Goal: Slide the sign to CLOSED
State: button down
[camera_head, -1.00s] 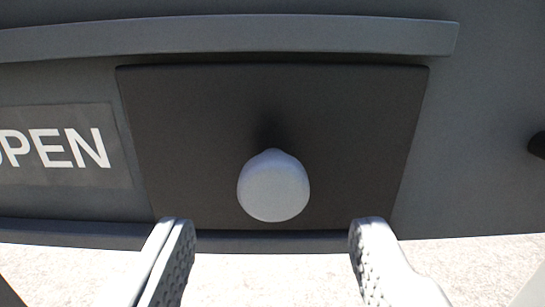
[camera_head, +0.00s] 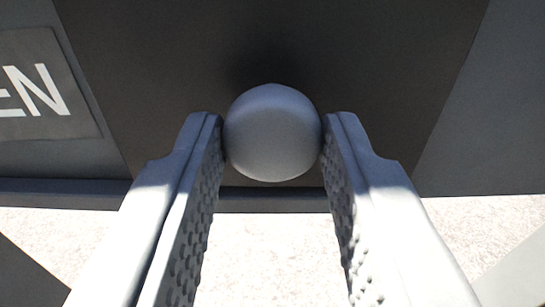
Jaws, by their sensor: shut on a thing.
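The sign's dark sliding panel (camera_head: 400,90) fills the middle of the view. A round grey knob (camera_head: 272,135) stands out from it. My gripper (camera_head: 272,140) is shut on the knob, with one textured finger against its left side and one against its right. To the left of the panel, part of a label (camera_head: 35,90) shows the white letters "EN"; the rest of it is cut off by the picture edge.
A dark lower rail (camera_head: 90,193) runs beneath the panel. Grey backing board (camera_head: 490,120) shows to the right of the panel. Pale speckled ground (camera_head: 270,245) lies below, with nothing on it between the fingers.

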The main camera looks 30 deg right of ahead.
jog(key=w+a, duration=0.9)
jog(key=a, duration=0.5)
jog(key=shift+w, duration=0.2)
jog(key=c, duration=1)
grip_release()
jog(key=shift+a, duration=0.2)
jog(key=shift+c, duration=0.2)
jog(key=v, duration=1.7)
jog(key=shift+s+a, duration=0.1)
